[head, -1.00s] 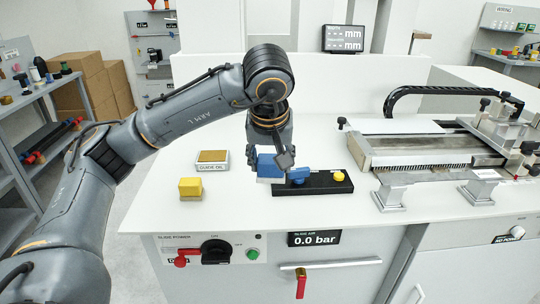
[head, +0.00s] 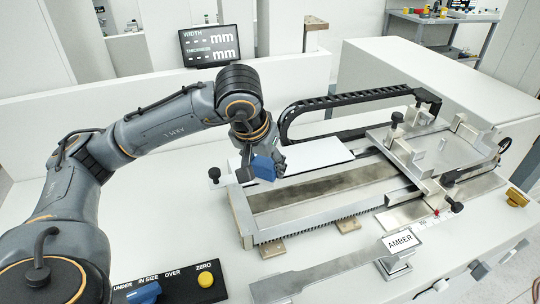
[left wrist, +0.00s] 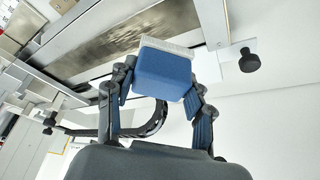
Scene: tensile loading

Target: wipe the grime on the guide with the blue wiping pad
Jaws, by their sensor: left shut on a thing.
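My left gripper (head: 262,165) is shut on the blue wiping pad (head: 265,168), a blue block with a whitish layer on one side. In the left wrist view the pad (left wrist: 164,72) sits between the two fingers. The gripper holds the pad near the left end of the guide (head: 300,194), a long metal strip on the machine. Dark smudges of grime (head: 345,184) lie along the guide, and they also show in the left wrist view (left wrist: 130,38). I cannot tell whether the pad touches anything below it. My right gripper is not in view.
A black cable chain (head: 340,100) arches behind the guide. A carriage with black knobs (head: 410,160) stands across its right part. A sign marked AMBER (head: 402,241) stands in front. A black switch box with a yellow button (head: 206,279) is at lower left.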

